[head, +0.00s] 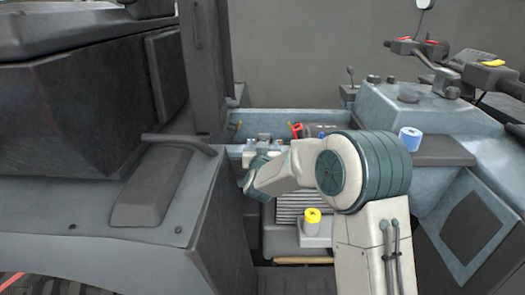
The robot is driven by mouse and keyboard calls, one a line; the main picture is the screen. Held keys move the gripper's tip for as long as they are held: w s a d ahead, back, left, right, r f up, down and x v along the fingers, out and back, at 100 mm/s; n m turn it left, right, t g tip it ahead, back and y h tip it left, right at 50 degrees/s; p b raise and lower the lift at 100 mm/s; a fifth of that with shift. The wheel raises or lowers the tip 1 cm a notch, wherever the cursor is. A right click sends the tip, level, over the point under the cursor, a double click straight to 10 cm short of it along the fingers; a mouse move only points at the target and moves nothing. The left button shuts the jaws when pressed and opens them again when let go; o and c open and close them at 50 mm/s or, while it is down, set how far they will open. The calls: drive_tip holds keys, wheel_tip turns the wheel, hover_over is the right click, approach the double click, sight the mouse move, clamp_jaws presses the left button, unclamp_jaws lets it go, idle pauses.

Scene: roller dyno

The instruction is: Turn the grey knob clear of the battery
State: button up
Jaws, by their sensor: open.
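The battery (322,130) appears as a dark block in the open bay below the raised seat section, partly hidden by my arm. A red part (296,129) stands at its left end. I cannot make out the grey knob for certain among the small pale and grey parts (264,139) left of the red part. My gripper (254,158) is at the left end of my arm, at the bay's front edge. It is open, but small and partly covered by my wrist. I see nothing held, and cannot tell whether it touches anything.
A blue and white roll (410,139) stands on the dark ledge at right. A yellow and white roll (312,217) stands on a pale step below my forearm. The dark upright panel (205,65) and bodywork close off the left side. Handlebars (445,65) rise at upper right.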

drive_tip(key=shift+s, duration=2.6)
drive_tip(key=s+d+r+n+g+y+p, duration=0.25)
drive_tip(key=s+d+r+g+p, duration=0.2)
drive_tip(key=s+r+p, duration=0.4)
drive_tip(key=s+d+r+g+p, duration=0.1)
drive_tip(key=s+d+g+p, duration=0.2)
drive_tip(key=s, duration=0.7)
drive_tip(key=s+d+r+m+g+h+p, duration=0.1)
drive_tip(key=s+d+g+p, duration=0.3)
drive_tip(key=s, duration=0.6)
drive_tip(key=s+d+r+m+g+h+p, duration=0.1)
drive_tip(key=s+d+g+p, duration=0.2)
drive_tip(key=s, duration=0.7)
drive_tip(key=d, duration=0.2)
drive_tip(key=shift+d+r+g, duration=0.3)
drive_tip(key=shift+r+g, duration=0.05)
drive_tip(key=shift+r, duration=0.05)
drive_tip(key=shift+m, duration=0.25)
